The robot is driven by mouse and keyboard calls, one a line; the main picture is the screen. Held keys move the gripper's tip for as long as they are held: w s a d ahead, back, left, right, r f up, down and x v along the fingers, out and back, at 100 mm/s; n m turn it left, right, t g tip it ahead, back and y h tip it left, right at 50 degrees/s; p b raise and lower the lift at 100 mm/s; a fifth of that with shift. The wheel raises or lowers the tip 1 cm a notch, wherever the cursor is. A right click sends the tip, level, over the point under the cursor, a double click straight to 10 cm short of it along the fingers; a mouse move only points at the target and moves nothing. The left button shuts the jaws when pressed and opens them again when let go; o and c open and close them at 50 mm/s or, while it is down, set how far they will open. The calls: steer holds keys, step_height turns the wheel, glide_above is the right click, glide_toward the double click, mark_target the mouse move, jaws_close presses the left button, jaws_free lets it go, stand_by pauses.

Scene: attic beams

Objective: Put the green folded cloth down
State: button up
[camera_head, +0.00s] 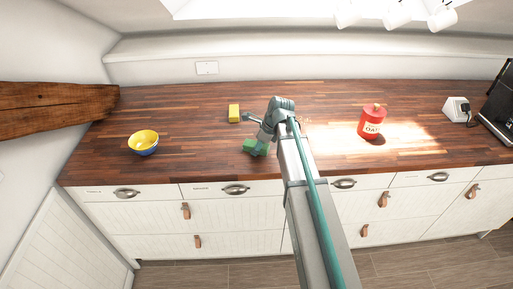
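The green folded cloth (248,145) is at the lower end of my gripper (261,141), over the front part of the wooden counter, left of my arm. The gripper points down and partly covers the cloth. The fingers are too small and too covered to show whether they are closed on it. I cannot tell whether the cloth touches the counter or is a little above it.
On the wooden counter (190,120) are a yellow and blue bowl (143,142) at left, a yellow block (234,114) behind the cloth, and a red canister (371,122) at right. A white box (456,109) stands far right. Counter between bowl and cloth is clear.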

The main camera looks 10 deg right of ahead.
steer(key=shift+w+r, duration=0.15)
steer(key=shift+r, duration=0.45)
steer(key=b+v, duration=0.2)
steer(key=v, duration=1)
steer(key=shift+r, duration=0.1)
